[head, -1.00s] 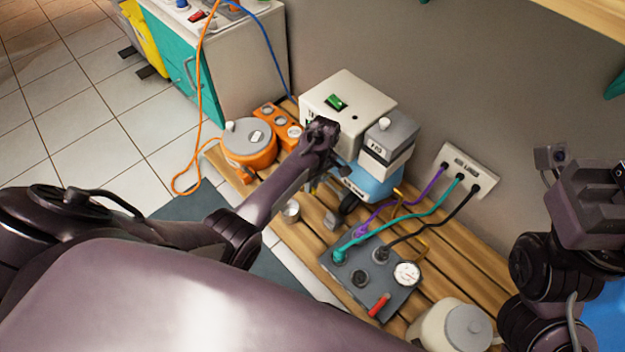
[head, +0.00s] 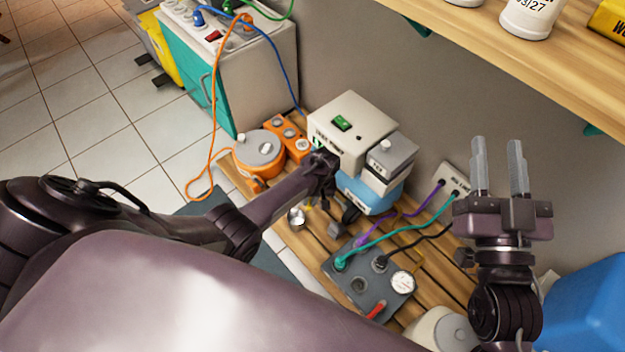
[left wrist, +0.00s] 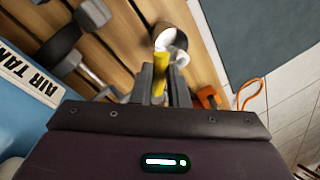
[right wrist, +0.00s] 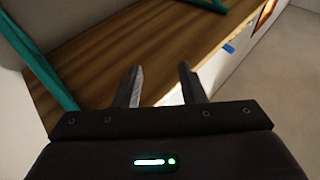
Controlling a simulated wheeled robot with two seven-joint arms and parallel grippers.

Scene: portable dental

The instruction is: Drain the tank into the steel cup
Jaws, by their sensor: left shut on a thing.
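The blue air tank (head: 368,195) sits under the white and grey unit on the slatted wooden bench; its label side shows in the left wrist view (left wrist: 22,112). The steel cup (head: 297,216) stands upright on the bench in front of the tank. It also shows in the left wrist view (left wrist: 184,42), just beyond my fingertips. My left gripper (left wrist: 160,80) is shut on a narrow yellow handle (left wrist: 161,62), which overlaps the cup in that view. The handle's attachment to the tank is hidden. My right gripper (head: 498,165) is open and empty, fingers up, right of the bench.
A grey panel (head: 340,280) with hoses and a gauge (head: 402,282) lies right of the cup. An orange pot (head: 259,155) and a cream box (head: 350,125) stand behind. A shelf (head: 480,50) with bottles overhangs the upper right. A blue bin (head: 590,305) is at lower right.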

